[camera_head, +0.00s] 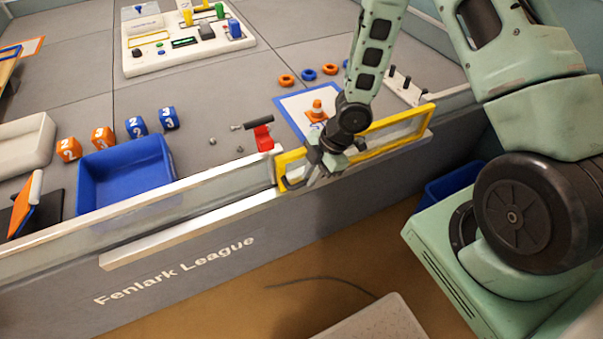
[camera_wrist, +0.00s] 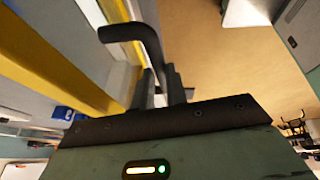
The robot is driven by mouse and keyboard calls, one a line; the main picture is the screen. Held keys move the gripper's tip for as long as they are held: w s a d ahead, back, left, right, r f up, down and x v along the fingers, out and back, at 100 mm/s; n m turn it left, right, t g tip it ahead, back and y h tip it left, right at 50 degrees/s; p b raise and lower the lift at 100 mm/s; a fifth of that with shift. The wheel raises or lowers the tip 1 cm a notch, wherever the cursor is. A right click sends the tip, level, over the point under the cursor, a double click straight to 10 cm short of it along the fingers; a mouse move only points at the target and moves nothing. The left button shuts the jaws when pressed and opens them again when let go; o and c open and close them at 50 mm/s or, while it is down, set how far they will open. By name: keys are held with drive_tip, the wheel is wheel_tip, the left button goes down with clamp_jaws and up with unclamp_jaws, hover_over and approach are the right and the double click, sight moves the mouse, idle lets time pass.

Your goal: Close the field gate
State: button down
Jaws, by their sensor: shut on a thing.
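The field gate, a yellow-framed clear panel (camera_head: 398,122), stands upright in the field's front wall. Its left end meets or nearly meets the end of the clear wall panel (camera_head: 150,205); I cannot tell if any gap is left. In the wrist view its yellow frame (camera_wrist: 60,62) runs along the left. My gripper (camera_head: 313,172) is at the gate's left part, on the outer side. In the wrist view its fingers (camera_wrist: 165,90) are shut on the gate's black bent handle (camera_wrist: 132,34). The fingers' contact with the handle is partly hidden behind the gripper body.
A pale rail (camera_head: 185,231) runs along the wall's outer face. Inside the field, a red block with a black top (camera_head: 263,137), a blue tray (camera_head: 125,172) and an orange cone (camera_head: 317,111) stand near the wall. A blue bin (camera_head: 450,185) stands outside at right.

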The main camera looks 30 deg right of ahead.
drive_tip(key=shift+d, duration=0.7)
drive_tip(key=c, duration=1.4)
unclamp_jaws()
drive_tip(key=shift+d, duration=0.1)
drive_tip(key=shift+r, duration=0.1)
drive_tip(key=p+v, duration=1.1)
drive_tip(key=v, duration=0.6)
drive_tip(key=shift+p, duration=0.4)
